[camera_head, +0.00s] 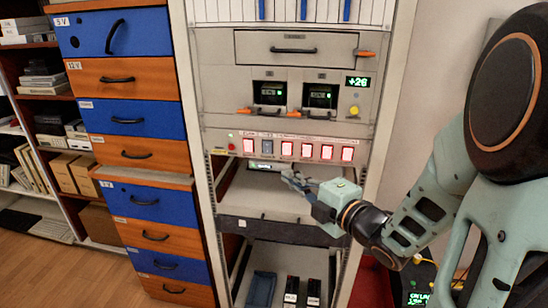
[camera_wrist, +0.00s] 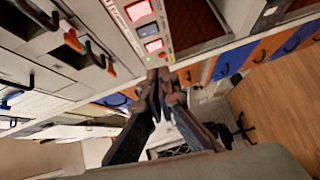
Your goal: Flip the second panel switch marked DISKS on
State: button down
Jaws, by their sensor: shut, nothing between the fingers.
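The switch panel (camera_head: 298,138) is a pale strip across the rack with a row of several rocker switches. The second switch from the left (camera_head: 267,146) is dark, while the others glow red-white. Its label is too small to read. In the wrist view this dark switch (camera_wrist: 148,30) lies between two lit ones, the first switch (camera_wrist: 153,45) and the third switch (camera_wrist: 139,10). My gripper (camera_head: 288,178) is in front of the rack, a little below the panel, pointing left. Its fingertips (camera_wrist: 161,73) are together and empty, apart from the switches in the picture.
Above the panel are two dark modules (camera_head: 320,95) with orange levers, a green display (camera_head: 357,81) and a drawer (camera_head: 295,48). Below it is a pull-out shelf (camera_head: 262,190). Blue and orange drawers (camera_head: 145,120) stand left of the rack. The floor (camera_head: 60,275) at lower left is clear.

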send_near(264, 153)
jog(key=x, duration=0.2)
jog(key=p+x, duration=0.1)
jog(key=x, duration=0.2)
jog(key=shift+a+r, duration=0.2)
jog(key=shift+a, duration=0.25)
jog(key=shift+w+d+f, duration=0.1)
jog(key=shift+w, duration=0.3)
jog(key=b, duration=0.3)
jog(key=shift+w+f, duration=0.2)
jog(key=shift+f, duration=0.2)
jog(key=shift+r, duration=0.3)
jog(key=shift+f, duration=0.1)
